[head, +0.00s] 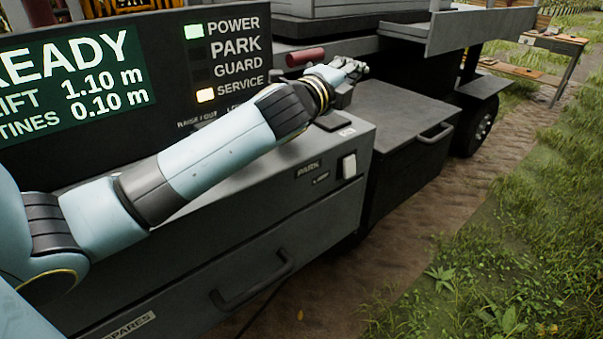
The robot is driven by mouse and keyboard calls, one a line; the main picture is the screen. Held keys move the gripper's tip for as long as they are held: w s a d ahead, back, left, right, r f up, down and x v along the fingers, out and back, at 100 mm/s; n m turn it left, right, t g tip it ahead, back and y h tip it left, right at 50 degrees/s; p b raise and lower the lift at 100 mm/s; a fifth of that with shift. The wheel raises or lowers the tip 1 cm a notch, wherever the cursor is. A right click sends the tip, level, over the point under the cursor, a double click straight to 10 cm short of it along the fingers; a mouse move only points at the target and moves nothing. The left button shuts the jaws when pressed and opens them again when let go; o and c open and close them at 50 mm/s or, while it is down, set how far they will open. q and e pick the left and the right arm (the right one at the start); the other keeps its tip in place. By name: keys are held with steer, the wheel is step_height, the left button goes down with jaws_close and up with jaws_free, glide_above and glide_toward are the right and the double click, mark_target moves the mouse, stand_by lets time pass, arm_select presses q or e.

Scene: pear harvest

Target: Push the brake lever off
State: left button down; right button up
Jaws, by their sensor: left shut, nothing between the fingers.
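A red cylindrical grip (305,57) lies roughly level beside the panel; it looks like the brake lever's handle, but its base is hidden. My left gripper (359,67) is shut and empty, to the right of the red grip and slightly lower in the picture. A gap shows between the grip and the gripper's fingers; whether the gripper touches any hidden part of the lever I cannot tell. My left arm crosses in front of the panel and hides part of the console top. My right gripper is not in view.
The dark display panel (165,75) shows READY, with POWER lit green, SERVICE lit amber and PARK unlit. A white switch (349,166) sits by a PARK label on the grey console (250,240). A grey box (405,130) stands beyond. Dirt path (440,215) and grass lie right.

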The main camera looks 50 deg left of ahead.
arm_select(q)
steer(key=d+f+m+b, duration=0.2)
steer(key=d+f, duration=0.1)
steer(key=d, duration=0.3)
steer(key=s+d+f+b, duration=0.1)
steer(key=s+d+b, duration=0.1)
steer(key=s, duration=0.9)
steer(key=s+a+f+n+g+y, duration=0.1)
steer(key=s+a+f+n+g, duration=0.2)
steer(key=s+f+n+g, duration=0.3)
steer(key=shift+s+f+n+g, duration=0.3)
steer(key=shift+s+f+n, duration=0.3)
steer(key=shift+f+n, duration=1.65)
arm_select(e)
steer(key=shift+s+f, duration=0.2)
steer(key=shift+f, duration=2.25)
arm_select(q)
steer(key=shift+r, duration=0.15)
